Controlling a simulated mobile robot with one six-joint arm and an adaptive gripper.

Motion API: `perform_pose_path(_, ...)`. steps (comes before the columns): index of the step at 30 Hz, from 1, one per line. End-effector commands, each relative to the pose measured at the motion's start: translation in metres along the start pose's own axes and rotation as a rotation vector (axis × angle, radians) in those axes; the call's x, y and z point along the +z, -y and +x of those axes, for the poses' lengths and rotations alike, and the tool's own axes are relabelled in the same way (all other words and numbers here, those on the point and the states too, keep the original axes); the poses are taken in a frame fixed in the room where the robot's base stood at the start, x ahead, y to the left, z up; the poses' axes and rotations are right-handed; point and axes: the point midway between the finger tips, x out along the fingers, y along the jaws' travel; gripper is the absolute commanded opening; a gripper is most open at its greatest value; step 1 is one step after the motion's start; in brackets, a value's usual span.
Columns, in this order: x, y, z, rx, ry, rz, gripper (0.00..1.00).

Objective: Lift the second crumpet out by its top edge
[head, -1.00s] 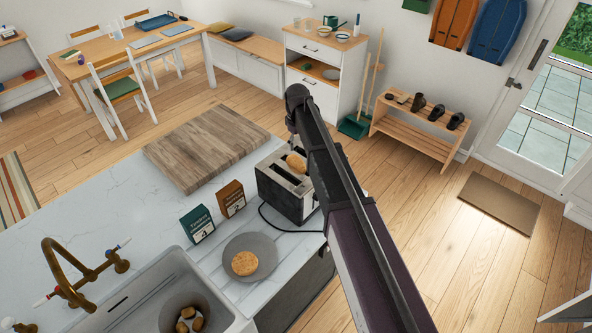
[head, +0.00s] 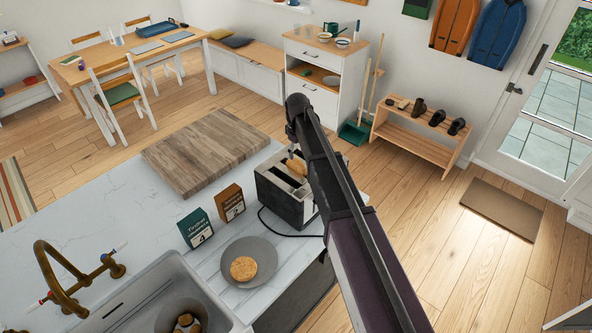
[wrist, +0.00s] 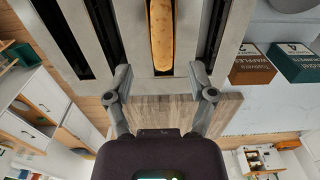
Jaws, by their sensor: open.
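The toaster (head: 281,204) stands on the counter beside my arm. The second crumpet (head: 296,169) stands on edge in one of its slots, its top edge poking out. In the wrist view, the same crumpet (wrist: 161,40) is a narrow golden strip in its slot. My gripper (wrist: 160,72) is open, one finger on each side of the crumpet's line, with nothing between the fingers. In the head view my arm hides part of the toaster. Another crumpet (head: 243,268) lies flat on a grey plate (head: 265,249).
A wooden board (head: 205,150) lies behind the toaster. A teal box (head: 196,228) and a brown box (head: 231,203) stand to its left. The sink (head: 160,290) with a brass tap (head: 62,285) is at the front left. A dark cord runs along the counter by the toaster.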

Motion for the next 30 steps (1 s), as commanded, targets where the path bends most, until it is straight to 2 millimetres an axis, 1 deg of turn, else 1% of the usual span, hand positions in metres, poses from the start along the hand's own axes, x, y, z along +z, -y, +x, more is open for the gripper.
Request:
perform_pose_path(1, 0.001, 0.000, 0.006, 0.000, 0.000, 0.000, 0.71)
perform_pose_path(16, 0.002, 0.003, 0.043, 0.000, 0.000, 0.000, 0.71)
perform_pose_path(21, 0.002, 0.003, 0.048, 0.000, 0.000, 0.000, 0.71)
perform_pose_path(30, 0.002, 0.003, 0.047, 0.000, 0.000, 0.000, 0.71)
